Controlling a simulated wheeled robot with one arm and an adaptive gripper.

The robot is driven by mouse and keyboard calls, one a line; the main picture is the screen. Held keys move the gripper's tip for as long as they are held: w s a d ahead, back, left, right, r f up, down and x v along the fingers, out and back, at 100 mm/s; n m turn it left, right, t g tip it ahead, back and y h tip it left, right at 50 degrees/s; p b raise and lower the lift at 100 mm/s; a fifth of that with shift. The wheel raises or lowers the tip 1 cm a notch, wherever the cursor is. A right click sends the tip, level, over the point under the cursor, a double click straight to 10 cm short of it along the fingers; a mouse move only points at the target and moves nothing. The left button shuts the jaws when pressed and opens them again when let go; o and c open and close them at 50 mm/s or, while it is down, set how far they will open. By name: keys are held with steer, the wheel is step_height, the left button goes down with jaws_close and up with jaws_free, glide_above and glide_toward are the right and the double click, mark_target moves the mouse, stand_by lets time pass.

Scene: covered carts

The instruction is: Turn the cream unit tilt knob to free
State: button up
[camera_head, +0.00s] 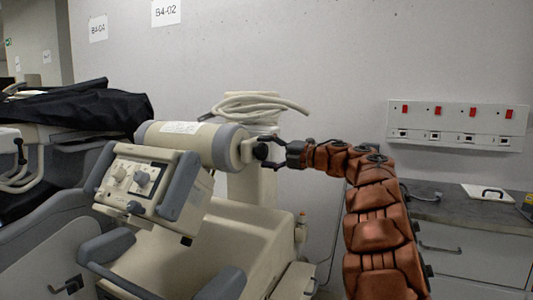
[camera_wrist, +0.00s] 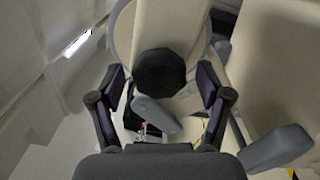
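The cream unit (camera_head: 185,143) has a tilted cylindrical head with a control panel in front. A dark knob (camera_head: 261,152) sticks out from the right end of the head. In the wrist view, the knob (camera_wrist: 160,73) is a black many-sided disc on the cream body, with a grey rounded bar (camera_wrist: 156,116) just below it. My gripper (camera_head: 276,154) is at the knob from the right. In the wrist view, my gripper's fingers (camera_wrist: 160,82) are spread to either side of the knob, with gaps on both sides. Any marking on the knob is too dark to read.
A coiled cream cable (camera_head: 258,105) lies on the column top behind the head. Grey handles (camera_head: 105,246) stand at the unit's front. A black cover (camera_head: 75,107) drapes a cart at left. A grey counter (camera_head: 465,208) and a wall panel with red switches (camera_head: 457,124) are at right.

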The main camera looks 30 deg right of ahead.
steer(key=shift+s, duration=0.1)
steer(key=v, duration=1.2)
steer(key=shift+w, duration=0.2)
stand_by(0.3)
